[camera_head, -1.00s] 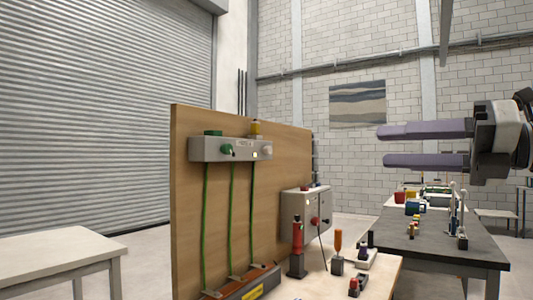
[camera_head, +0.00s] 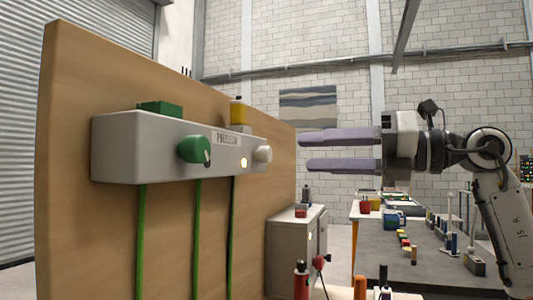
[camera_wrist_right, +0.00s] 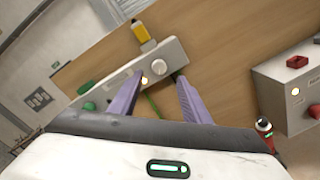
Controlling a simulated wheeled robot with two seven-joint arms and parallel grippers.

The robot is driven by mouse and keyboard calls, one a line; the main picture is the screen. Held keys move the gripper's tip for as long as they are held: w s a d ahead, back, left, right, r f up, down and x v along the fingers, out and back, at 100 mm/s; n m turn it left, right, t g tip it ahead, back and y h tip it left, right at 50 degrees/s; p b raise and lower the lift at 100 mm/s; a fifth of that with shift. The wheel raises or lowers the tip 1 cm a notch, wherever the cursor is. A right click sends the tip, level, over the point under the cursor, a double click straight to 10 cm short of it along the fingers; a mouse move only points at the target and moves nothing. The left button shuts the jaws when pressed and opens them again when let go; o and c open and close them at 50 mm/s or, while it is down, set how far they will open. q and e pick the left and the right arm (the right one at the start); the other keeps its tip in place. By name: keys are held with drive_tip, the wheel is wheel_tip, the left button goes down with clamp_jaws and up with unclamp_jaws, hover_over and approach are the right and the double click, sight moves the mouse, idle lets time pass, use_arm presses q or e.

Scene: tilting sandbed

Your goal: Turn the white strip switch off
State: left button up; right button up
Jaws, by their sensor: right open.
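A grey-white box strip (camera_head: 120,148) is mounted on an upright wooden board. Near its right end is a round white knob (camera_head: 262,154), the white strip switch, beside a small glowing light (camera_head: 244,163). A larger green knob (camera_head: 194,150) sits left of it. My right gripper (camera_head: 304,151) is open and empty, with its purple fingers pointing left toward the white knob, apart from it. In the right wrist view, the white knob (camera_wrist_right: 158,67) appears between and just beyond the open fingertips. My left gripper is not in view.
The wooden board (camera_head: 75,220) fills the left side. A yellow item (camera_head: 238,110) and a green block (camera_head: 160,109) stand on the strip's top. Green cables hang below. A grey box (camera_head: 290,245) stands lower right, with a dark workbench (camera_head: 420,250) behind.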

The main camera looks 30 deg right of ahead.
sight(270, 153)
drive_tip(key=p+x, duration=0.1)
drive_tip(key=x, duration=0.7)
drive_tip(key=shift+a, duration=0.1)
drive_tip(key=c, duration=1)
